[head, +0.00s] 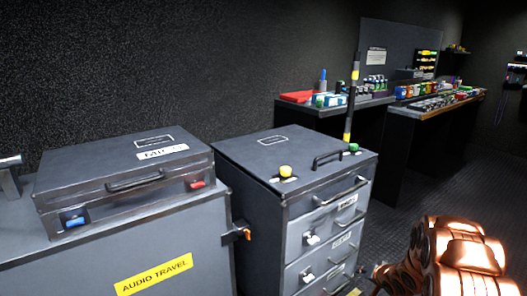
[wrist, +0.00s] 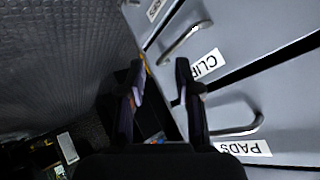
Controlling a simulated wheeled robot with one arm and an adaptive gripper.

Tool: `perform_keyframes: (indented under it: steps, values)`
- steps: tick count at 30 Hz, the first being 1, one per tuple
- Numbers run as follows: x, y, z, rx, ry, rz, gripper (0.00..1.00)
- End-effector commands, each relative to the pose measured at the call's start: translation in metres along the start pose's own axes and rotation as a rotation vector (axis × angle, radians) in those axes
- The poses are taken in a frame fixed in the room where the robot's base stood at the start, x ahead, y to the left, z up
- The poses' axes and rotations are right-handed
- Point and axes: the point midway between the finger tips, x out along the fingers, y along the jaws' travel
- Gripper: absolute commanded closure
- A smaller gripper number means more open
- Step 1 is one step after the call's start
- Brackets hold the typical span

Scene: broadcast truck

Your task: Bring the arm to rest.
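My gripper (wrist: 160,88) shows in the wrist view with its two dark fingers apart. Nothing is seen held between them. Beyond the fingers is the grey front of the drawer cabinet (wrist: 262,85), with bar handles and labels reading CLIP, partly covered by a finger, and PADS. I cannot tell how far the fingertips are from it. In the head view my copper-coloured arm (head: 455,258) is at the lower right, in front of and to the right of the cabinet (head: 262,215). The gripper itself cannot be made out clearly there.
A dark case (head: 120,198) with a blue and a red latch lies on a grey AUDIO TRAVEL box (head: 190,245) at left. A striped pole (head: 352,95) rises behind the cabinet. Cluttered benches (head: 425,106) stand at the back. Dark floor (head: 430,190) is clear right of the cabinet.

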Motion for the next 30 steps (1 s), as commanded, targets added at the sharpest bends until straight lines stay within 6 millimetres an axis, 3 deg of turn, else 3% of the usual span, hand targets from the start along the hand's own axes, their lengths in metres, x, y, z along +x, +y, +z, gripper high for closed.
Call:
perform_keyframes:
  steps: [1, 3, 12, 23, 30]
  values:
    - [-0.021, -0.010, -0.017, -0.025, 0.002, 0.032, 0.67]
    - [-0.041, -0.015, -0.029, -0.053, -0.006, 0.081, 0.67]
    - [-0.141, -0.043, -0.067, -0.154, -0.063, 0.273, 0.67]
    - [-0.273, -0.083, -0.076, -0.227, -0.194, 0.438, 0.67]
    - [-0.365, -0.113, -0.060, -0.262, -0.323, 0.500, 0.67]
